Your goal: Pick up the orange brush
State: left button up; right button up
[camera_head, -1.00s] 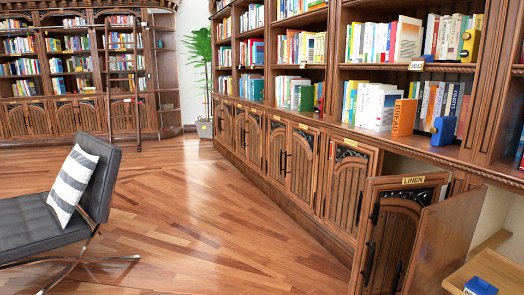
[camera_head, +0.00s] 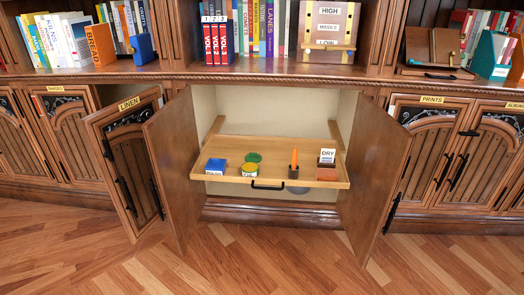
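A slim orange upright item, which looks like the orange brush (camera_head: 294,157), stands in a small dark holder (camera_head: 293,172). The holder is on a pulled-out wooden tray (camera_head: 225,179) inside an open cabinet, right of the tray's middle. Only the upper part of the brush shows; its lower end is hidden in the holder. Neither of my grippers is in view.
On the tray are a blue box (camera_head: 216,166), a yellow-green tin (camera_head: 249,169), a green round item (camera_head: 254,157) and a block labelled DRY (camera_head: 327,157). Open doors stand at left (camera_head: 173,160) and right (camera_head: 372,175). The floor (camera_head: 270,262) in front is clear.

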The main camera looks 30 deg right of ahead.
aim_at(294, 156)
jog(key=z, duration=0.7)
jog(key=i, duration=0.6)
jog(key=z, duration=0.85)
jog(key=i, duration=0.8)
jog(key=u, duration=0.2)
